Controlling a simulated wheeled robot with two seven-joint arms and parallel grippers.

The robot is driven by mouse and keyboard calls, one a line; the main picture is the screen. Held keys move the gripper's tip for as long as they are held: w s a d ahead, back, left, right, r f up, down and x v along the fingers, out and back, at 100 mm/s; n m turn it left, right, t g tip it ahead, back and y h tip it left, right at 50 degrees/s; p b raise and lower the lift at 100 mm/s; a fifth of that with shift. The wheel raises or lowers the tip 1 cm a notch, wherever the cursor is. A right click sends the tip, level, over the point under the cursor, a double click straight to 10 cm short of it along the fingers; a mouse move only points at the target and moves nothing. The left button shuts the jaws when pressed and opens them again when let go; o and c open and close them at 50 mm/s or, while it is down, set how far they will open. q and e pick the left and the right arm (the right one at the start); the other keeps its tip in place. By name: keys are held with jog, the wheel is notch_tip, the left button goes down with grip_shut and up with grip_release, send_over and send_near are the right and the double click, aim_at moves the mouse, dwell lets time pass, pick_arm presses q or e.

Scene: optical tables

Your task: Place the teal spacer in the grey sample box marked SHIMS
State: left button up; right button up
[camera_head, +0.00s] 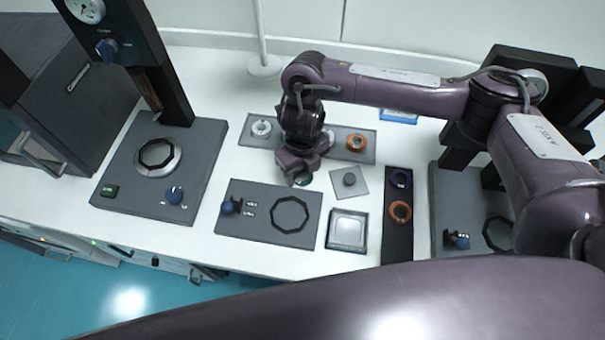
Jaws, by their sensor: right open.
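My right gripper (298,181) points down over the middle of the table and is open. A small teal ring, which looks like the teal spacer (305,180), shows at its fingertips. The gripper hides most of it, and I cannot tell whether the fingers touch it. A square grey box (347,231) with a pale inside sits nearer the front, to the right of the gripper. No SHIMS marking is readable on it. My left gripper is out of view.
A black strip (398,235) holds purple and orange rings. A plate with an octagonal ring (289,214) lies in front.

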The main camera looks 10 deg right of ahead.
jog(key=shift+c, duration=0.5)
jog(key=c, duration=0.7)
jog(key=shift+r, duration=0.15)
